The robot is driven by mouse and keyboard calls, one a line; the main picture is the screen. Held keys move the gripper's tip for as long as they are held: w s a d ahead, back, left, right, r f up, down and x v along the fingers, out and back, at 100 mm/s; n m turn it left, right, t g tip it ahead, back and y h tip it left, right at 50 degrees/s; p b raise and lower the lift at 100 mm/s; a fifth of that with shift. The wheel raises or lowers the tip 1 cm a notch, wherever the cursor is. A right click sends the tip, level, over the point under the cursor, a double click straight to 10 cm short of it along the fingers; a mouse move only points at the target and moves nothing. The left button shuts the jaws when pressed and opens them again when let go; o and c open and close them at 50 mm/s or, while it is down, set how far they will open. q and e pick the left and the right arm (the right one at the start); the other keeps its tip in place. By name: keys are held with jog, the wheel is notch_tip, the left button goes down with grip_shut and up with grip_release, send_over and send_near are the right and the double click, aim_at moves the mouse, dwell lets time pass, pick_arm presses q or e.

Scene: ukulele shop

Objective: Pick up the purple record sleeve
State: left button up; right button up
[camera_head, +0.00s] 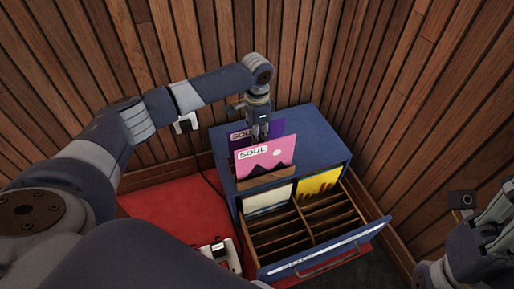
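The purple record sleeve (276,128) stands upright on top of the blue cabinet (318,143), behind a pink sleeve (270,156) marked "SOUL". The pink sleeve hides most of its lower part. My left gripper (262,133) points down at the purple sleeve's top edge, with its fingers overlapping the sleeve in the picture. The fingertips are small and partly hidden, so I cannot tell whether they are closed on it. My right gripper (492,240) is at the lower right edge, partly cut off, away from the cabinet.
Both sleeves stand at a wooden holder (267,178). Below, an open drawer (318,258) with wooden dividers juts out; it holds a yellow sleeve (318,183) and a pale sleeve (268,199). A red surface (170,205) lies left of the cabinet. Wood-panelled walls close in behind and right.

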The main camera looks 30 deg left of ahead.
pick_arm(q)
grip_shut()
